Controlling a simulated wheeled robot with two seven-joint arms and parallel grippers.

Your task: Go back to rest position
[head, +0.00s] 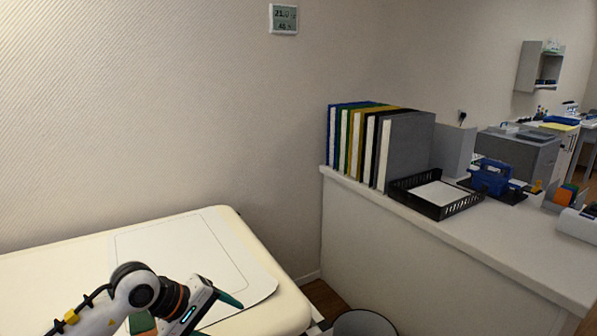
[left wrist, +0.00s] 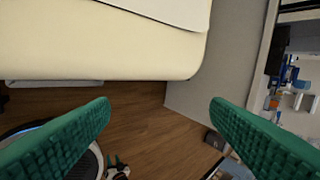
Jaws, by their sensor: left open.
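My left gripper (head: 190,312) is at the bottom left of the head view, above the near part of a cream padded table. Its two green fingers are wide apart. In the left wrist view the left gripper (left wrist: 162,108) is open, with nothing between the fingers; the floor and the table's edge show beyond. A small white and dark part with green on it at the bottom of the left wrist view may be my right gripper; it is too small to tell its state. The head view does not show my right gripper.
The cream table (head: 60,262) carries a flat white sheet (head: 180,248). A bin (head: 363,323) stands on the floor beside it. The counter (head: 480,235) at right holds binders (head: 405,150), a black tray (head: 437,208) and a blue object (head: 490,178). Wooden floor (left wrist: 150,125) shows below the table.

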